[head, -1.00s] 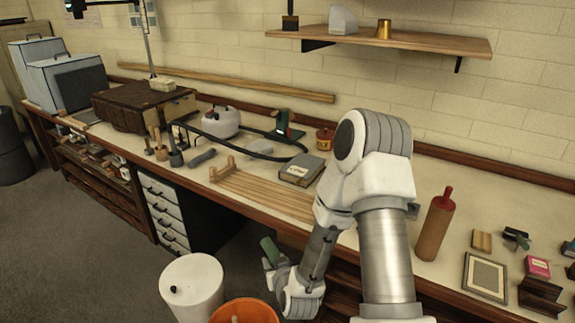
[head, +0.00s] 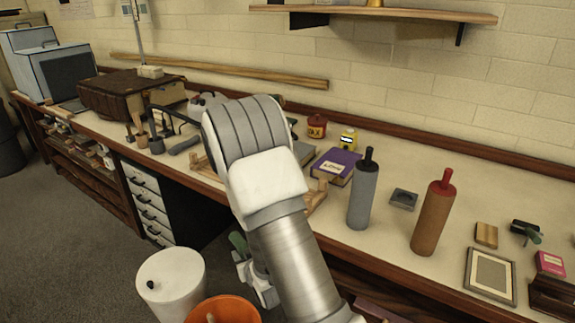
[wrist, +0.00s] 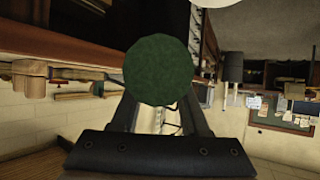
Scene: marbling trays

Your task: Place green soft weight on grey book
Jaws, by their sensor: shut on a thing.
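My gripper (head: 241,254) is low in front of the bench, below its top, partly hidden by my arm in the head view. It is shut on the green soft weight (head: 238,242), of which only a part shows there. In the wrist view the green weight (wrist: 162,70) shows as a dark green round end between the two fingers. The grey book (head: 304,153) lies on the bench behind my arm, left of a purple book. Only a small part of it shows, and my gripper is well apart from it.
The purple book (head: 337,166), a grey roller (head: 363,194), a small grey dish (head: 403,199) and a red-handled brown roller (head: 433,218) are on the bench. A wooden rack (head: 316,196) is partly hidden. An orange bucket (head: 222,311) and white bin (head: 170,286) stand below.

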